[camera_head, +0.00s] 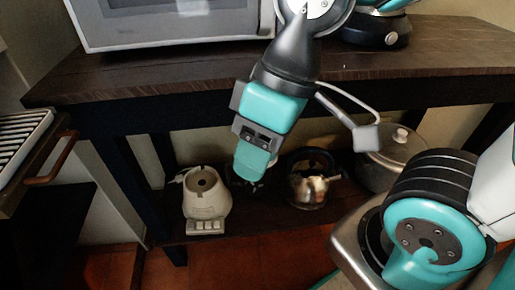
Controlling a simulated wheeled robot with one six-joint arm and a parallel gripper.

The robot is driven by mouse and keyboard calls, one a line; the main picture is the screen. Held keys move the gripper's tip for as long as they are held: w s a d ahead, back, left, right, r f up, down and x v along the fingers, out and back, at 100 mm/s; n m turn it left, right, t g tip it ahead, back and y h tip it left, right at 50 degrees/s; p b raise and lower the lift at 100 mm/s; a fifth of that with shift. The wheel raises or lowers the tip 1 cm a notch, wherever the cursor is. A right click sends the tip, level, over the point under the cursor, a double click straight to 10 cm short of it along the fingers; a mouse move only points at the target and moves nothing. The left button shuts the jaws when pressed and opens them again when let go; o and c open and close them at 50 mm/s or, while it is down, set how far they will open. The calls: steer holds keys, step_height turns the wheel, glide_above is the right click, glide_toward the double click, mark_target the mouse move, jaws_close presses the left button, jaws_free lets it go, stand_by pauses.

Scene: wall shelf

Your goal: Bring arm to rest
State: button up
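My arm hangs down from the top of the camera_head view. My gripper (250,166) is at its lower end, pointing down, with teal and dark grey parts. It is in front of the dark wooden table's edge and the space below its top. Only one side of the fingers shows, so I cannot tell whether they are open or shut. No held thing shows at the tip.
The dark table (170,75) bears a microwave-like appliance (165,25) and a dark-based appliance (375,30). On its lower shelf stand a cream appliance (205,195), a shiny kettle (307,190) and a lidded pot (390,158). A rack (22,135) stands left.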

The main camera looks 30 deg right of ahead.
step_height(320, 180, up, 27)
steer(key=p, duration=2.7)
steer(key=shift+r, duration=0.15)
